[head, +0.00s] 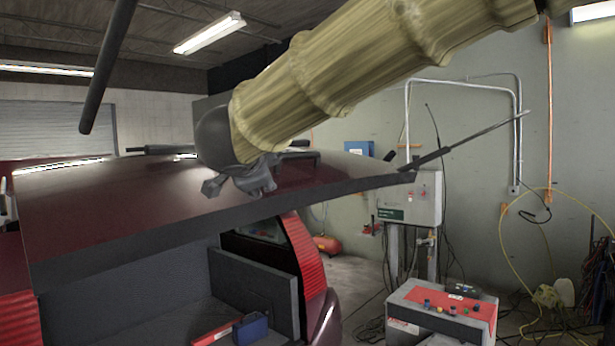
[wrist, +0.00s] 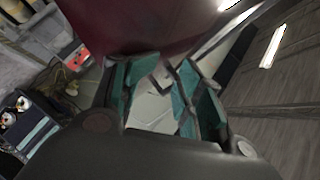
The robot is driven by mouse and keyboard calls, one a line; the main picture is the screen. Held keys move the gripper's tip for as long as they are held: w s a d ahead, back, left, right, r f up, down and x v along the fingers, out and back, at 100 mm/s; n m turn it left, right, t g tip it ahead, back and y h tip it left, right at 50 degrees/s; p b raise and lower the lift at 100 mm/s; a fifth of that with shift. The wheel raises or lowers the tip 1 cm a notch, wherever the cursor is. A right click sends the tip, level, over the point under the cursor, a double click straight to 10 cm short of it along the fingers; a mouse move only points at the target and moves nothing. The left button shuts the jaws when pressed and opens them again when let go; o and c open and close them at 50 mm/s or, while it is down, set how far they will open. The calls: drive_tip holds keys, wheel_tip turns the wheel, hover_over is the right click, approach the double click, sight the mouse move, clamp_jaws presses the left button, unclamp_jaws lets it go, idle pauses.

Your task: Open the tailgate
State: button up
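The dark red tailgate (head: 120,200) is raised and roughly level above the open cargo space in the head view. Its near edge is a dark grey strip. My gripper (head: 240,184) is at the tailgate's upper surface, near its right part; whether it touches cannot be told. In the wrist view the teal-padded fingers of my gripper (wrist: 158,92) stand apart with pale background showing between them, and nothing is held. The dark red panel of the tailgate (wrist: 145,25) shows just beyond the fingertips.
The cargo space holds a small blue box (head: 251,329) and a red item. A red-topped grey machine (head: 440,312) stands at the right, with a grey control cabinet (head: 408,200) behind it. A dark rod (head: 450,148) juts up beyond the tailgate's right end. Yellow hose hangs far right.

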drive_tip(key=shift+s+d+r, duration=0.15)
drive_tip(key=shift+d+r, duration=0.05)
drive_tip(key=shift+d, duration=0.3)
drive_tip(key=shift+s+d+r, duration=0.2)
drive_tip(key=shift+s+r, duration=0.15)
drive_tip(key=shift+s, duration=0.1)
drive_tip(key=shift+s+a+r, duration=0.35)
drive_tip(key=shift+s+a, duration=0.15)
drive_tip(key=shift+a, duration=0.1)
drive_tip(key=shift+s+r, duration=0.1)
drive_tip(key=shift+r, duration=0.05)
drive_tip(key=shift+s+d+r, duration=0.2)
drive_tip(key=shift+s+r, duration=0.05)
drive_tip(key=shift+s, duration=0.15)
drive_tip(key=shift+s+a, duration=0.1)
